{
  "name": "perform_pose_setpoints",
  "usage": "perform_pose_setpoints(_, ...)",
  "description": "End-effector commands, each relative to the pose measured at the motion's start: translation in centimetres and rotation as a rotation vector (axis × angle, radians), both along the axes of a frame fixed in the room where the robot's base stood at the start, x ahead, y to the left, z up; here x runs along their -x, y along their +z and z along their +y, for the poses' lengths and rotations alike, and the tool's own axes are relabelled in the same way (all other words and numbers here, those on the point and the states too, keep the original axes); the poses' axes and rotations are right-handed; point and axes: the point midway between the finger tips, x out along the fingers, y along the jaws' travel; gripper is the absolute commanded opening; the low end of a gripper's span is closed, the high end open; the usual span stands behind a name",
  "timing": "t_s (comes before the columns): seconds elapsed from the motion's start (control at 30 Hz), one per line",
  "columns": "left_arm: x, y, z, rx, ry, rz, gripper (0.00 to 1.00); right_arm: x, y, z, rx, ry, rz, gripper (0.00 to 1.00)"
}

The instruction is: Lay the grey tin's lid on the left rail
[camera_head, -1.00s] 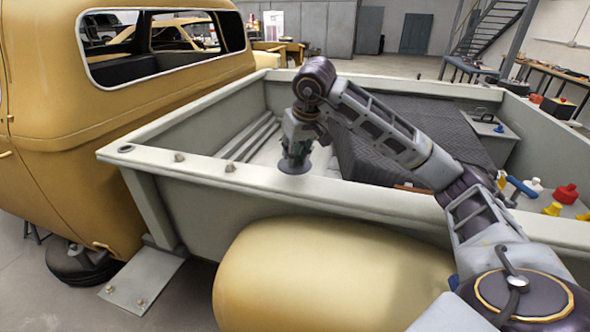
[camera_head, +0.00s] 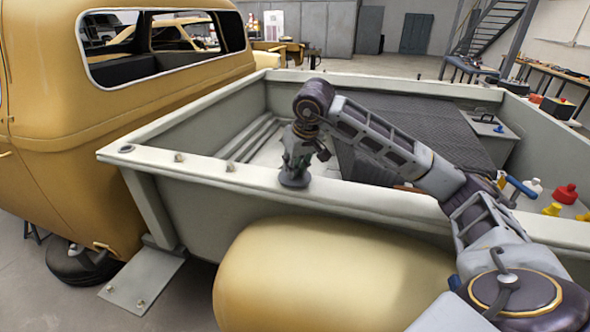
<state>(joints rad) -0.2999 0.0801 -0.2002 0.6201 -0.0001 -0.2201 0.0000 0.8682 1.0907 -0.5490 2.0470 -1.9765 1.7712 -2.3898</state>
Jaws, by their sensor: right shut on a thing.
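My right gripper (camera_head: 294,168) points down over the near rail of the truck bed, which I take as the left rail (camera_head: 380,200). It is shut on a small dark grey disc, the lid (camera_head: 293,182), held roughly flat at the rail's top. I cannot tell whether the lid touches the rail or hangs just above it. The fingers are small and partly hidden by the wrist. I cannot pick out the grey tin with certainty. My left gripper is not in view.
Two small knobs (camera_head: 230,166) and a dark flat disc (camera_head: 127,148) sit on the rail to the left. A grey box with a handle (camera_head: 491,128) stands in the bed. Red and yellow items (camera_head: 565,194) are at the right. The yellow fender (camera_head: 330,275) bulges below the rail.

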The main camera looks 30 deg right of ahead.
Motion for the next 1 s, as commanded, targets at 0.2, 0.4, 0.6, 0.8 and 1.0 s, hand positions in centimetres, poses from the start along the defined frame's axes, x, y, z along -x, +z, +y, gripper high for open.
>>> perform_pose_setpoints(0.2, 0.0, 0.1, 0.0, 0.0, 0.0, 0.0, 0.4, 0.0, -1.2, 0.0, 0.0, 0.0, 0.0, 0.06)
perform_pose_setpoints(0.4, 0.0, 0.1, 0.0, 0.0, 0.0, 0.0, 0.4, 0.0, -1.2, 0.0, 0.0, 0.001, -0.001, 0.06)
perform_pose_setpoints(0.6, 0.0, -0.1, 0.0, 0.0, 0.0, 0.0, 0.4, 0.0, -1.4, 0.0, 0.0, 0.001, -0.001, 0.06)
perform_pose_setpoints(0.8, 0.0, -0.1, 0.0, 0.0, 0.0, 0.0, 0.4, 0.0, -1.5, 0.0, 0.0, 0.001, 0.0, 0.37)
perform_pose_setpoints(1.0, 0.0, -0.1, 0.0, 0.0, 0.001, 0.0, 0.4, 0.0, -1.5, 0.0, 0.0, 0.001, 0.0, 0.43)
